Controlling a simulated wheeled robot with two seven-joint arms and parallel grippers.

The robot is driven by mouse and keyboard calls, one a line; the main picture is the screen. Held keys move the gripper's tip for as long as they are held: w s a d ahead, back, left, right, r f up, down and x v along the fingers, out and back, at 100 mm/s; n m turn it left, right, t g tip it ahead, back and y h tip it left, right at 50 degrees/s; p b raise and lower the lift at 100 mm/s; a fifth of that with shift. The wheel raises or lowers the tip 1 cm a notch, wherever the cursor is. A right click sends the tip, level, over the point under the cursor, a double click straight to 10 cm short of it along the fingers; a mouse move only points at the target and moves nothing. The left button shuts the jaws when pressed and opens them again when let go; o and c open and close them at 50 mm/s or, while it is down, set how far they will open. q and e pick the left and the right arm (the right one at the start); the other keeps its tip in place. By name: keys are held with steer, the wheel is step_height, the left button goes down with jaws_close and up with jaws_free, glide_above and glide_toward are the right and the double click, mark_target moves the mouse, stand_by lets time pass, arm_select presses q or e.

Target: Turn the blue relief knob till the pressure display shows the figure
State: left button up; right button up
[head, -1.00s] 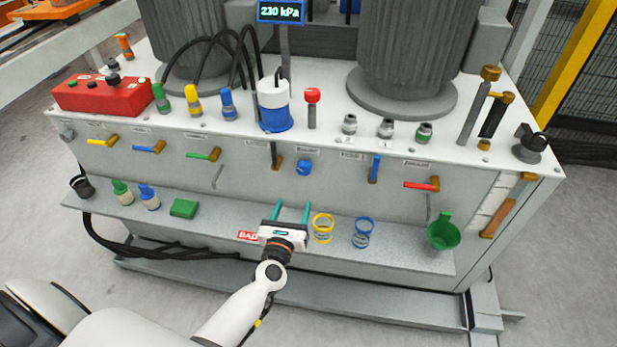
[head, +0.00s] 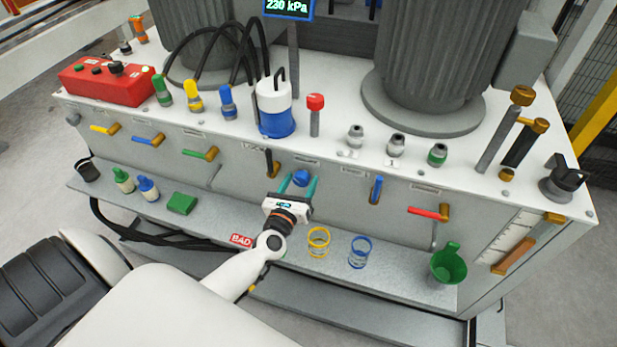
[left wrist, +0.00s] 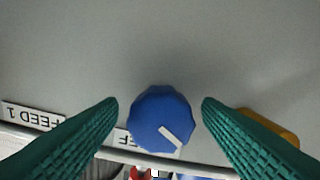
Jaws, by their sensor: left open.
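The blue relief knob (head: 301,177) sits on the front panel of the grey cabinet. In the left wrist view the knob (left wrist: 161,118) has a white pointer mark toward the lower right. My left gripper (head: 298,185) is at the knob, its green fingers open on either side; in the left wrist view the fingers (left wrist: 160,110) show gaps on both sides of the knob. The pressure display (head: 289,7) at the top reads 230 kPa, its upper part cut off. My right gripper is not in view.
A dark-handled lever (head: 271,163) with a brass-coloured base is just left of the knob, and a blue lever (head: 376,190) is to the right.

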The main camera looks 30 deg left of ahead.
arm_select(q)
steer(key=shift+s, duration=0.1)
steer(key=c, duration=1)
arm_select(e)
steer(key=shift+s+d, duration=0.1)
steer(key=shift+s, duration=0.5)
arm_select(q)
steer(key=shift+r, duration=0.1)
